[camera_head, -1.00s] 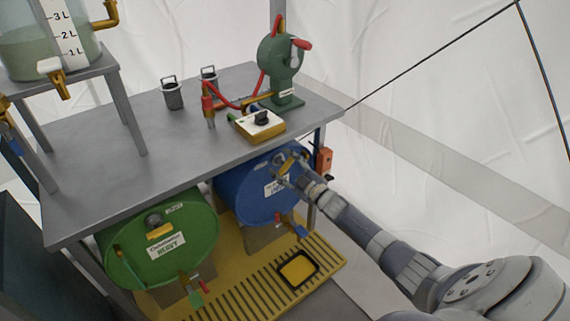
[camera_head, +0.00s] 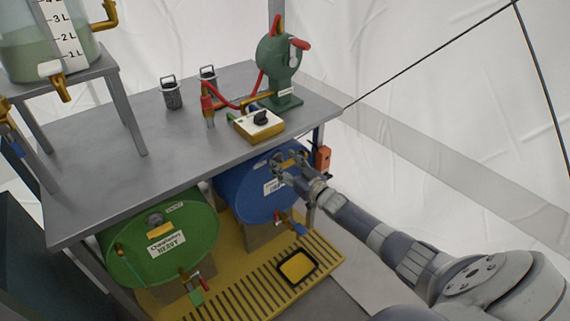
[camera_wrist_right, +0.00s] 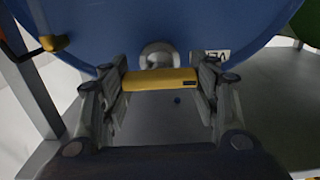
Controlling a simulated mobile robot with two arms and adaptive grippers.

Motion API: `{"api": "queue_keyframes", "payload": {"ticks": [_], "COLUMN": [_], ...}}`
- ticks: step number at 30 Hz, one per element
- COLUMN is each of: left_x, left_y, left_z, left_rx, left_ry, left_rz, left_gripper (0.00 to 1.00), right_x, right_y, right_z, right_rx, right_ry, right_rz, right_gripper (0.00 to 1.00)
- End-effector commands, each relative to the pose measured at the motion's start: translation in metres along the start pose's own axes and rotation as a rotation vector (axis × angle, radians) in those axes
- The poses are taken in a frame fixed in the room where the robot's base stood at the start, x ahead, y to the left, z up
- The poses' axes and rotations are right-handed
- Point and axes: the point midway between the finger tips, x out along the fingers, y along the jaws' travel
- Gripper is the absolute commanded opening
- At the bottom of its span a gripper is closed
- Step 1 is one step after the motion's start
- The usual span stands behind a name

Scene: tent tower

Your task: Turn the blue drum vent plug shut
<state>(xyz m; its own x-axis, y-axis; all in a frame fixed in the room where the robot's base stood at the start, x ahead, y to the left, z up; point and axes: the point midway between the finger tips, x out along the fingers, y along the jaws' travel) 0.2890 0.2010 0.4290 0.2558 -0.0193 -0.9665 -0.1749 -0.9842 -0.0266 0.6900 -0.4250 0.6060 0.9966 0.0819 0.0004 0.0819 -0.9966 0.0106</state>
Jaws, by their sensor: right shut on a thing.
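The blue drum (camera_head: 240,194) lies on its side under the grey bench, to the right of the green drum. Its vent plug has a round grey boss (camera_wrist_right: 158,55) and a yellow bar handle (camera_wrist_right: 160,80), near the top of the drum's face. My right gripper (camera_head: 284,160) is at the plug, partly covering it in the head view. In the right wrist view, the fingers (camera_wrist_right: 160,88) are shut on the yellow handle, one at each end. A white vent label (camera_wrist_right: 208,55) is partly hidden by a finger. My left gripper is out of view.
The grey bench top (camera_head: 150,140) overhangs the drums, close above my right gripper. A green hand pump (camera_head: 280,65) and a yellow box with a black knob (camera_head: 257,124) stand on it. The green drum (camera_head: 150,250) sits left. A yellow grated base (camera_head: 320,256) lies below.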

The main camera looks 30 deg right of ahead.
Motion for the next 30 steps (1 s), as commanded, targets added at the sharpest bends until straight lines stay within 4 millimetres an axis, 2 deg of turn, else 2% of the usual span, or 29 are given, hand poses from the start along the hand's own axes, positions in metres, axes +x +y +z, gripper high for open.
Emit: {"api": "queue_keyframes", "payload": {"ticks": [16, 17, 19, 20, 30], "left_x": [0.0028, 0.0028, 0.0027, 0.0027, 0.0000], "left_y": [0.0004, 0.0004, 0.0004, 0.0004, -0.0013], "left_z": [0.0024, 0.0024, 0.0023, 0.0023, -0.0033], "left_rx": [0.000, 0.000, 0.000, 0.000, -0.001], "left_ry": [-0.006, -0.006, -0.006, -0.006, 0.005], "left_rz": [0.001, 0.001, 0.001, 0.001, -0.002], "left_gripper": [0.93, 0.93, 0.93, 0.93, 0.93], "right_x": [-0.0004, -0.0004, -0.0004, -0.0004, -0.0005], "right_y": [0.0003, 0.0003, 0.0002, 0.0002, 0.0000], "right_z": [0.0011, 0.0011, 0.0011, 0.0010, 0.0005], "right_rx": [0.029, 0.029, 0.029, 0.029, 0.026], "right_ry": [-0.002, -0.002, -0.002, -0.002, -0.001], "right_rz": [0.001, 0.001, 0.001, 0.001, 0.000], "right_gripper": [0.32, 0.58, 0.74, 0.77, 0.77]}}
